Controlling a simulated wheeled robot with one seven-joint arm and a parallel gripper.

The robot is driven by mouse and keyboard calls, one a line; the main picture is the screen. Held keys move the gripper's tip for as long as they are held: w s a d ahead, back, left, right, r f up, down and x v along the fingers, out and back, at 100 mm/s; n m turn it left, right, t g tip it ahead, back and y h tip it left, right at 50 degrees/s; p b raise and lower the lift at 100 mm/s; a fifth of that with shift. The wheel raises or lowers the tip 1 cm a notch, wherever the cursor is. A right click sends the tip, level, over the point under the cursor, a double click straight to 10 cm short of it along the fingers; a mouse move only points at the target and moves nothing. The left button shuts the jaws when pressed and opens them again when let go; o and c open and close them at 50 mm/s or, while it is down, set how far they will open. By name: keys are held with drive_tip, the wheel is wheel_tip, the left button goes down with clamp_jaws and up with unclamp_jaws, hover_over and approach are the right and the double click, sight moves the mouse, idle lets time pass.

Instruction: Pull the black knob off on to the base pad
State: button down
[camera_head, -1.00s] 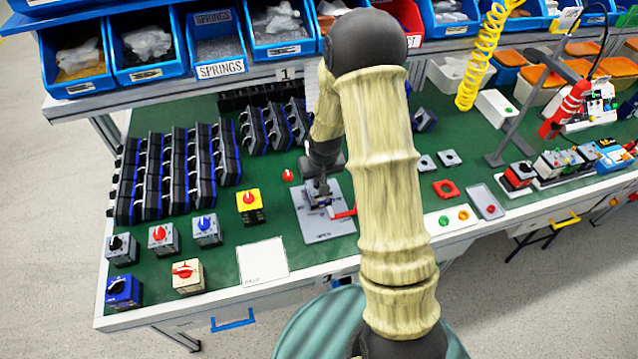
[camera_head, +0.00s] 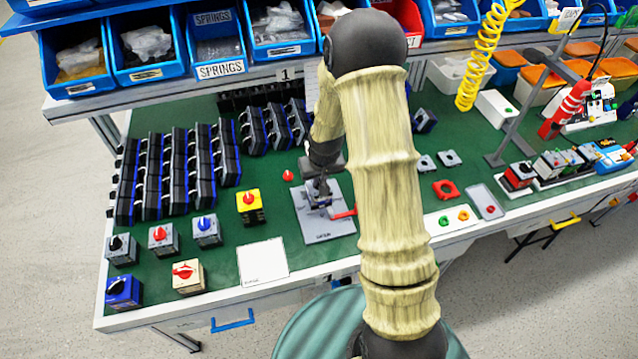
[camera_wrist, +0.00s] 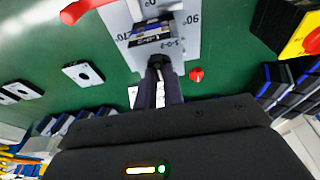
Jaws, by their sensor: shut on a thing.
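My gripper (camera_wrist: 158,88) is shut on the black knob (camera_wrist: 158,61), which shows only as a small dark piece between the fingertips. The fingers hide most of it. The grey and blue switch body (camera_wrist: 151,33) lies just past the fingertips on a light grey plate (camera_wrist: 189,20) with angle marks. I cannot tell whether the knob still touches the switch. In the head view my gripper (camera_head: 319,188) is above the grey plate (camera_head: 330,229), and the knob is too small to make out. A white square pad (camera_head: 263,262) with a small blurred label lies bare at the front edge.
A red handle (camera_head: 344,214) sticks out at the plate's right side. Small switches, one yellow (camera_head: 250,207) and one cream (camera_head: 187,276), stand to the left. Green table is clear between plate and white pad.

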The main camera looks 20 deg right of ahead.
drive_tip(key=shift+s, duration=0.1)
wheel_tip(320, 180, up, 9)
drive_tip(key=p, duration=0.6)
drive_tip(key=shift+f+p, duration=0.2)
drive_tip(key=shift+p, duration=0.1)
idle(1.2)
drive_tip(key=shift+f, duration=0.1)
